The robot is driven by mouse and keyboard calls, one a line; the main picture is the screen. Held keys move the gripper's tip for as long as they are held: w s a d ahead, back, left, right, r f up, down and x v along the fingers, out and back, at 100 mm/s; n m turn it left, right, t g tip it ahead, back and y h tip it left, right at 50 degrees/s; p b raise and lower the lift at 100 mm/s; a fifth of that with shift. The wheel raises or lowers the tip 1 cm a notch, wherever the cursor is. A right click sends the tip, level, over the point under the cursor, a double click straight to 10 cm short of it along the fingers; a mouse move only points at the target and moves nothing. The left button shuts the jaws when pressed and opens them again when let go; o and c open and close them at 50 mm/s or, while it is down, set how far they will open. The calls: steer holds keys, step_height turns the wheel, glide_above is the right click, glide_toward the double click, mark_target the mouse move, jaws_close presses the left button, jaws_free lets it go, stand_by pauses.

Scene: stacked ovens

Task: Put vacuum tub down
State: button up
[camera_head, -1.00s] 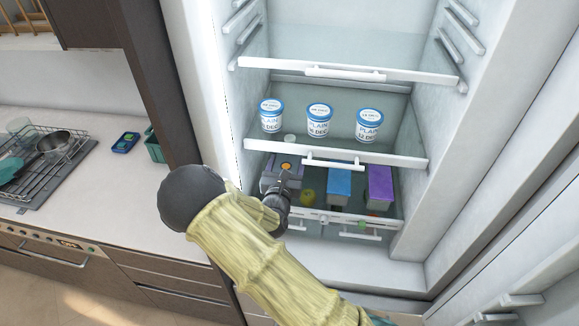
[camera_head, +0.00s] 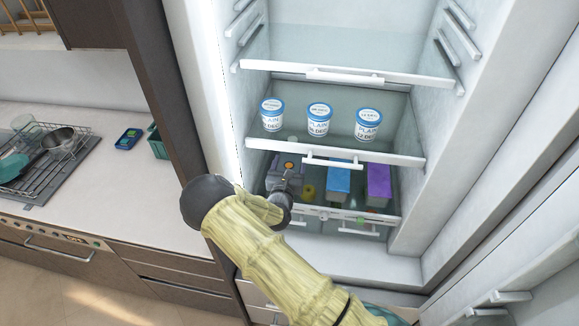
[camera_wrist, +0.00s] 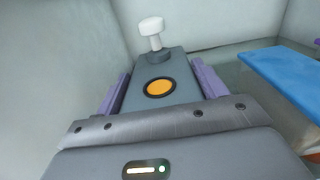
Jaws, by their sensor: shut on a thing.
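The vacuum tub (camera_head: 288,176) has a grey top with an orange round button and is on the lower fridge level, at the left. My gripper (camera_head: 287,187) reaches in from the front and is shut on it. In the wrist view the grey top of the tub (camera_wrist: 178,66) lies between the two purple-grey fingers of my gripper (camera_wrist: 160,84). A white knob-like piece stands at the far end of the top; I cannot tell if it belongs to the tub. The tub's underside is hidden, so I cannot tell whether it touches the surface below.
Three yogurt cups (camera_head: 319,119) stand on the shelf above (camera_head: 380,155). The fridge's left wall (camera_wrist: 60,65) is close to the tub.

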steer(key=shift+f, duration=0.65)
steer(key=shift+w+f+p, duration=0.1)
steer(key=shift+w+p, duration=0.1)
steer(key=shift+p, duration=0.3)
steer(key=shift+f, duration=0.25)
steer(key=shift+w+f, duration=0.15)
steer(key=shift+f, duration=0.05)
steer(key=o, duration=1.2)
steer(key=shift+d, duration=0.1)
steer(key=shift+s+r, duration=0.1)
steer(key=shift+s, duration=0.15)
steer(key=shift+r, duration=0.1)
